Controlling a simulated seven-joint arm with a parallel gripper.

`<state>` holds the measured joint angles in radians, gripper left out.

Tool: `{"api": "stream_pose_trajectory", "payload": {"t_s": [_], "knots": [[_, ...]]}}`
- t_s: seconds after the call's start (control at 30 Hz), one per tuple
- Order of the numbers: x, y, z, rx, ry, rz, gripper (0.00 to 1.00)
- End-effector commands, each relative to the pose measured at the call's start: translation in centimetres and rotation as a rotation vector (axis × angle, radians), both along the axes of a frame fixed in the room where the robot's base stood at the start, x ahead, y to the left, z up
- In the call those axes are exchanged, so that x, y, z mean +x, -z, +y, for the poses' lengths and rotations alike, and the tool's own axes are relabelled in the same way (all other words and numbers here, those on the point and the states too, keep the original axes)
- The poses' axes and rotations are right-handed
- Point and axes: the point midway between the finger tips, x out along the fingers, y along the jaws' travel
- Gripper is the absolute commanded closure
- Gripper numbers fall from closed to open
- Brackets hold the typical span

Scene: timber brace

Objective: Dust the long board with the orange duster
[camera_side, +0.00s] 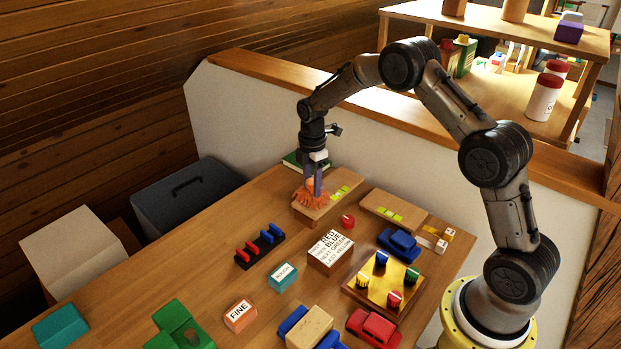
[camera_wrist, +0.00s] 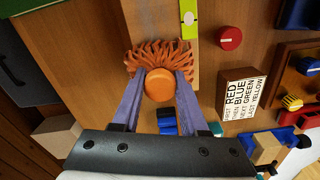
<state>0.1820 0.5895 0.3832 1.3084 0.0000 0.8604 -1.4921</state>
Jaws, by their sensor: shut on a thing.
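The orange duster (camera_side: 308,199) has a fringe of orange strands and a round orange knob, which shows in the wrist view (camera_wrist: 159,85). My gripper (camera_side: 314,184) is shut on the knob, with one purple finger on each side in the wrist view (camera_wrist: 159,78). The duster is at the near-left end of a wooden board (camera_side: 325,204) with a yellow-green level on it; its strands overlap the board, which also shows in the wrist view (camera_wrist: 152,20). Whether the strands press on the wood is hard to tell. A second board (camera_side: 378,203) with a similar level lies to the right.
A red knob (camera_side: 348,221) lies just in front of the board. A green book (camera_side: 293,160) lies behind. Bare table shows left of the board.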

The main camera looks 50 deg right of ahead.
Motion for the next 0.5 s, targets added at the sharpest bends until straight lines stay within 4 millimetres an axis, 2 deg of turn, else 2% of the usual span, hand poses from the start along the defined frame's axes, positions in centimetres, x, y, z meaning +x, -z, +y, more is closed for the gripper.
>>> {"api": "stream_pose_trajectory", "payload": {"t_s": [0.5], "knots": [[0.0,0.1,-4.8,0.000,0.002,0.000,1.00]]}}
